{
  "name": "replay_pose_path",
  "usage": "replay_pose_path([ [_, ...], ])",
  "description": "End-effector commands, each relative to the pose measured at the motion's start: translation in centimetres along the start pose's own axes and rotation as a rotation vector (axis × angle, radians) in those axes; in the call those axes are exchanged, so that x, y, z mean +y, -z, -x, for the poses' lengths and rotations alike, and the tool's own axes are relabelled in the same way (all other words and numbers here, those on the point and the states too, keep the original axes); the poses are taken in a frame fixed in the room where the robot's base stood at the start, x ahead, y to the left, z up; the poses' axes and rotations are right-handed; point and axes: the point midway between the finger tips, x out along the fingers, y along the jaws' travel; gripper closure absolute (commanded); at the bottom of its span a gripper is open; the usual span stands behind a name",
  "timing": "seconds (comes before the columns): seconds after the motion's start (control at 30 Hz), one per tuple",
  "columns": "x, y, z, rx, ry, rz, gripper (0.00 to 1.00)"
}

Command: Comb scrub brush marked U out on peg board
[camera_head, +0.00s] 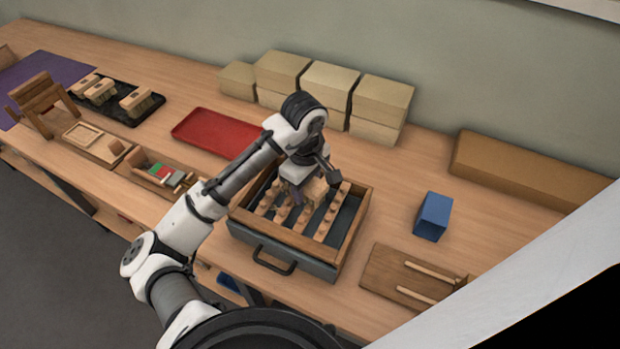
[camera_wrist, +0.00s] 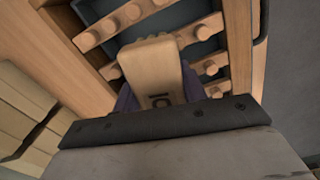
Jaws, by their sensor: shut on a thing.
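My gripper (camera_head: 300,188) is over the peg board (camera_head: 332,213), a set of wooden rails with round pegs inside a wood-rimmed drawer box. It is shut on a wooden scrub brush (camera_wrist: 152,72), whose block points out from the jaws toward the pegs in the wrist view. A dark mark on the block, partly cut off by my gripper, looks like a U. The brush also shows in the head view (camera_head: 315,190), mostly covered by my gripper.
Several other brushes (camera_head: 100,92) lie on a black tray (camera_head: 125,116) at the left. A red tray (camera_head: 215,132), stacked cardboard boxes (camera_head: 330,85), a blue block (camera_head: 433,216) and a wooden board with two light sticks (camera_head: 385,272) surround the drawer box.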

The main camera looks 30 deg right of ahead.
Motion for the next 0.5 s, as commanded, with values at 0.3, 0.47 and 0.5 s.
replay_pose_path([
  [0.3, -1.3, -0.2, 0.0, 0.002, -0.002, 0.001, 0.77],
  [0.47, -2.6, -0.5, -0.1, 0.001, -0.002, 0.001, 0.77],
  [0.5, -2.9, -0.5, -0.1, 0.001, -0.002, 0.001, 0.77],
])
